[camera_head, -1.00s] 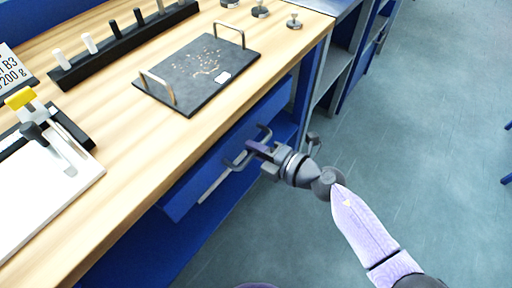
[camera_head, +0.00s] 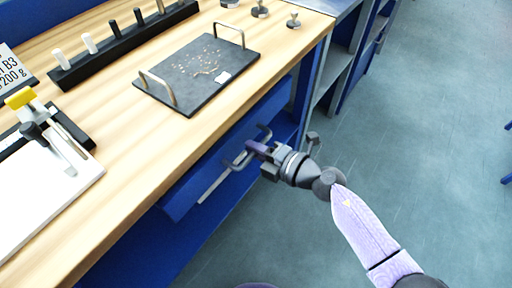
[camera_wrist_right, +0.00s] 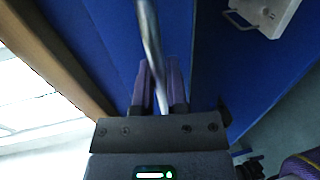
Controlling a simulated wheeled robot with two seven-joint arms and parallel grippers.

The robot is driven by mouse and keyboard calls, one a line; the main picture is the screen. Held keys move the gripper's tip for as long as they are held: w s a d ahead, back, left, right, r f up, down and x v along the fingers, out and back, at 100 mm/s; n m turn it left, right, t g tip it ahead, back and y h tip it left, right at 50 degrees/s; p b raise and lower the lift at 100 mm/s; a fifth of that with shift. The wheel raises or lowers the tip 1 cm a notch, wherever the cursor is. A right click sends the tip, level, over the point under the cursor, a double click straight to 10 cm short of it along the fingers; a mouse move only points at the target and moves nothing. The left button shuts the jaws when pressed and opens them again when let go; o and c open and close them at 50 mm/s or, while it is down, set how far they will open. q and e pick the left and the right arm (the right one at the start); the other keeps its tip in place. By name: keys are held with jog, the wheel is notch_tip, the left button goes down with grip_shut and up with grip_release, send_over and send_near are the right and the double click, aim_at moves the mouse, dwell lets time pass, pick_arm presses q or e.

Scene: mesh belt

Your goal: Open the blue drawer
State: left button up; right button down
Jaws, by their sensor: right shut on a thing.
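The blue drawer (camera_head: 183,205) is under the wooden bench top, its front facing right. Its metal bar handle (camera_head: 213,186) runs along the front. My right gripper (camera_head: 254,149) is at the far end of this handle, shut on it. In the right wrist view, the handle bar (camera_wrist_right: 151,45) passes between the two purple fingers (camera_wrist_right: 160,88) of the gripper. The drawer front appears close under the bench edge. My left gripper is not in view.
On the wooden bench (camera_head: 130,175) are a black tray (camera_head: 190,85) with two handles, a black rack (camera_head: 125,45) with pegs, a white board (camera_head: 40,205) and small metal weights (camera_head: 260,10). Open floor (camera_head: 410,140) lies to the right.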

jog(key=shift+s+d, duration=0.1)
jog(key=f+p+v, duration=0.1)
jog(key=f+v, duration=0.1)
jog(key=v, duration=1.1)
jog(key=f+v, duration=0.3)
jog(key=v, duration=0.9)
jog(key=shift+p+v, duration=0.4)
jog(key=shift+v, duration=0.45)
jog(key=shift+f, duration=0.1)
jog(key=c, duration=0.7)
grip_release()
jog(key=p+v, duration=0.1)
jog(key=v, duration=0.9)
